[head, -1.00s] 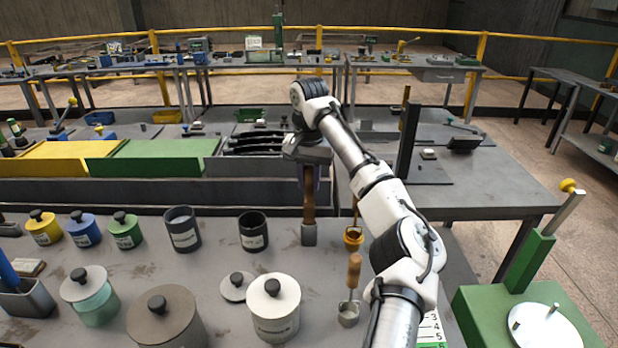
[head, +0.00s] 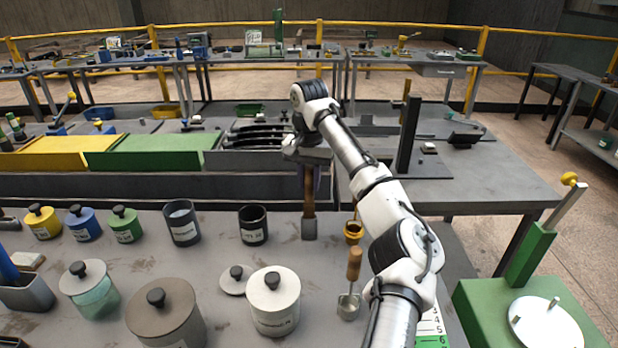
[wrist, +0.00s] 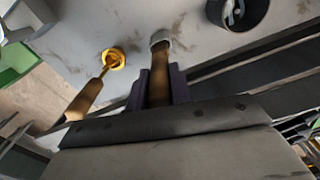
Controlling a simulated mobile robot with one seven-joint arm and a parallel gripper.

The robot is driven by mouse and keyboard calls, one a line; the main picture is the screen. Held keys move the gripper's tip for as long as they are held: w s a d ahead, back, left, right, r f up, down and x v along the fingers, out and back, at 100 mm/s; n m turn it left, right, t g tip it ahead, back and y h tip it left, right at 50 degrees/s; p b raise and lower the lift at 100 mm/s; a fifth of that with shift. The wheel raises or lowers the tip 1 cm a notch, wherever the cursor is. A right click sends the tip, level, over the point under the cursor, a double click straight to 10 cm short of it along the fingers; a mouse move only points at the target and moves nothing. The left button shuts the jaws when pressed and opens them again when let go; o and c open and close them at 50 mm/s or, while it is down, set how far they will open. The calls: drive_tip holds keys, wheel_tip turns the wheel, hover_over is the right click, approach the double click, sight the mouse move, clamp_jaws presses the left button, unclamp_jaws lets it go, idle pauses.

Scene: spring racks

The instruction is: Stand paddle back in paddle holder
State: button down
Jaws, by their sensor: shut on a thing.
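My gripper (wrist: 150,86) points down and is shut on a brown wooden handle, which I take to be the paddle (head: 309,188). The handle stands about upright between the dark purple fingers. Its lower end meets a small grey block (head: 309,229) near the table's back edge, which shows as a pale grey ring in the wrist view (wrist: 160,38). I cannot tell whether this grey part is the paddle's own end or a holder around it. A grey box (head: 27,296) with a blue stick in it stands at the left edge; whether it is the paddle holder is unclear.
Several lidded jars fill the left and front. A dark rack wall (head: 150,188) lies behind.

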sight(309, 167)
drive_tip(key=shift+f, duration=0.4)
drive_tip(key=c, duration=0.7)
unclamp_jaws()
drive_tip(key=shift+r, duration=0.15)
wheel_tip(309, 167, up, 3)
drive_tip(key=p, duration=0.3)
drive_tip(key=shift+f, duration=0.2)
drive_tip(key=shift+r+p, duration=0.45)
drive_tip(key=shift+r, duration=1.65)
drive_tip(key=shift+s+f, duration=0.1)
